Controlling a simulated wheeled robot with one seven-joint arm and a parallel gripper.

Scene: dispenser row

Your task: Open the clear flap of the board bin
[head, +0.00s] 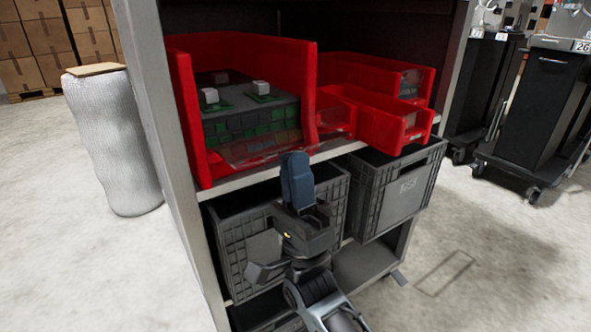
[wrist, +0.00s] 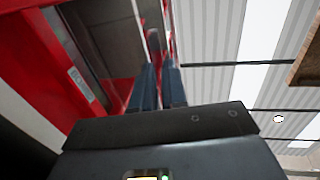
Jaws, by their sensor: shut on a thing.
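The board bin (head: 182,112) is the large red bin at the left of the shelf. It holds a dark block with green boards (head: 250,125) and small white pieces on top. Its clear flap (head: 262,147) spans the low front opening and looks down or nearly so. My gripper (head: 296,158) is at the right end of the flap, in front of the bin. In the wrist view the two dark fingers (wrist: 160,88) are close together with the clear flap's edge (wrist: 154,45) between them. The exact contact is hidden in the head view.
Smaller red bins (head: 375,115) stand to the right on the same shelf. Grey crates (head: 398,190) sit on the level below, close to my arm. A shelf upright (head: 165,150) stands at the left. The floor to the right is free up to the black carts (head: 540,115).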

